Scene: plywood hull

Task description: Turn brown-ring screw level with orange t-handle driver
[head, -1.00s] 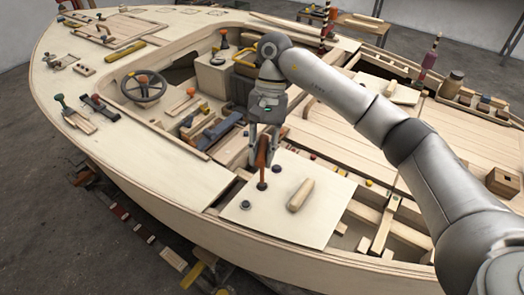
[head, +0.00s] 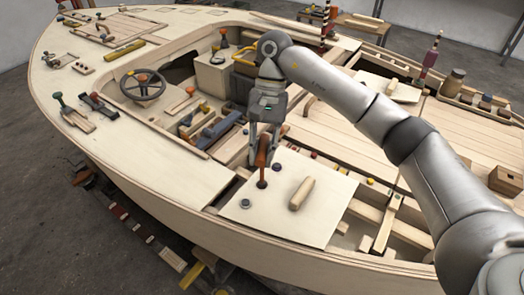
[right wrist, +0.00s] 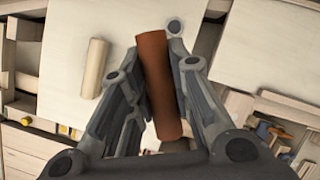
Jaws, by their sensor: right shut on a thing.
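My right gripper (head: 263,160) is shut on the orange t-handle driver (head: 261,152), above the pale plywood panel (head: 318,226). In the right wrist view the driver's handle (right wrist: 158,85) is an orange-brown bar between the two fingers. In the head view the driver's lower end meets a dark brownish round spot (head: 262,184) on the panel. The driver hides most of this spot, so I cannot tell how high the screw stands. A grey round fitting (head: 246,204) lies to its left and a dark one (head: 277,168) to its upper right. My left gripper is out of view.
A pale wooden cylinder (head: 302,194) lies on the panel just right of the driver. Open framing (head: 380,225) is to the right of the panel, and cluttered compartments (head: 215,130) lie behind it. The panel's front part is clear.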

